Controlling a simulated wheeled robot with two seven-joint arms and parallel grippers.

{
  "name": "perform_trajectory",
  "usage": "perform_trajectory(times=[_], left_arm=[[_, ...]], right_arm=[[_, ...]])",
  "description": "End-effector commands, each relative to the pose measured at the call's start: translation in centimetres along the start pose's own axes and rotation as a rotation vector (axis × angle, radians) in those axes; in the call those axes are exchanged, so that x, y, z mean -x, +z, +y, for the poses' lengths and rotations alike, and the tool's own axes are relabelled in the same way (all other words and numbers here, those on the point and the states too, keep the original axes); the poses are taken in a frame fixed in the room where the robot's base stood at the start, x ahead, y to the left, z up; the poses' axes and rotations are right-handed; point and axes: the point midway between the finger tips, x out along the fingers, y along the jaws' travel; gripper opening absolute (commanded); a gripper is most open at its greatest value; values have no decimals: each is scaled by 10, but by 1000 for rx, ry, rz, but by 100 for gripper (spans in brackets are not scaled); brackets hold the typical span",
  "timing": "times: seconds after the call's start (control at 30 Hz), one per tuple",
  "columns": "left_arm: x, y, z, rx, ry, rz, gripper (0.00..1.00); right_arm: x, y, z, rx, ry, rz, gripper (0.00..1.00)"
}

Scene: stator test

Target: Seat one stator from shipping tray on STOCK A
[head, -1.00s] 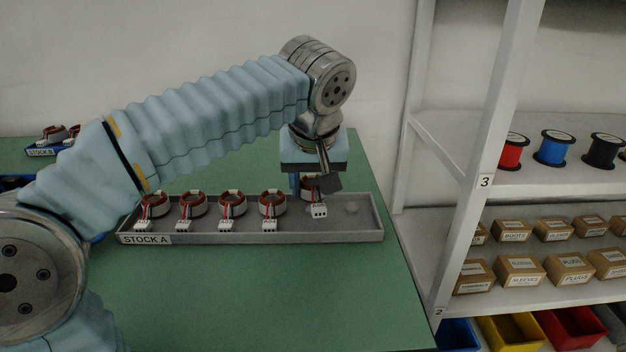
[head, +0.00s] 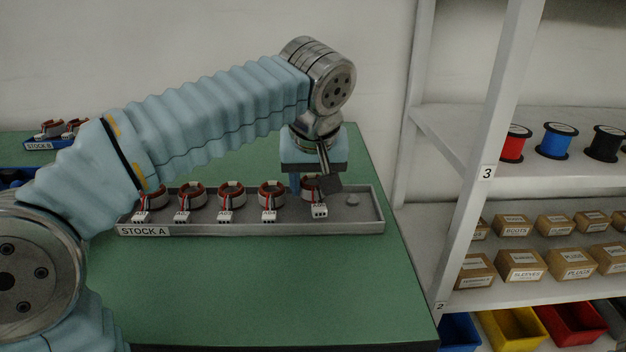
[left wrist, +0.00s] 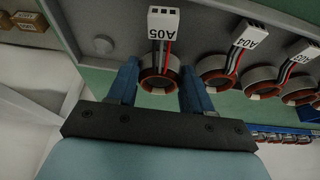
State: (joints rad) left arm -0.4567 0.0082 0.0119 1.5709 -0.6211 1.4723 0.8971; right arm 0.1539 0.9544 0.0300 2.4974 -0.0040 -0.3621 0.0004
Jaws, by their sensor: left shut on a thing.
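The long grey STOCK A tray (head: 345,226) lies on the green bench and holds a row of stators with red-brown windings and white connectors. A stator labelled A05 (left wrist: 160,72) is at the right end of that row; it also shows in the head view (head: 319,211), partly hidden by my gripper. My left gripper (head: 312,190) points down over it. In the left wrist view my left gripper (left wrist: 155,90) has a blue finger on each side of this stator and is shut on it. The stator appears at tray level; whether it rests fully on its seat is hidden. My right gripper is out of view.
One bare round peg (head: 352,199) stands at the tray's right end. A blue tray marked STOCK B (head: 40,145) is at the far left. White shelving (head: 470,190) with spools, boxes and bins stands right of the bench. The bench front is clear.

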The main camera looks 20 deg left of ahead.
Motion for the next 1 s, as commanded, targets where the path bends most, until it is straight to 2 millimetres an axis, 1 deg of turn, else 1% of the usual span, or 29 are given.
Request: perform_trajectory(times=[0.13,0.97,1.0], left_arm=[[-4,2,0,0,0,1,15],[-8,4,0,0,0,0,15],[-8,4,0,0,0,0,53]], right_arm=[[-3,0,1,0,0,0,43],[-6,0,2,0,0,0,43],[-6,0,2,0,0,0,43]])
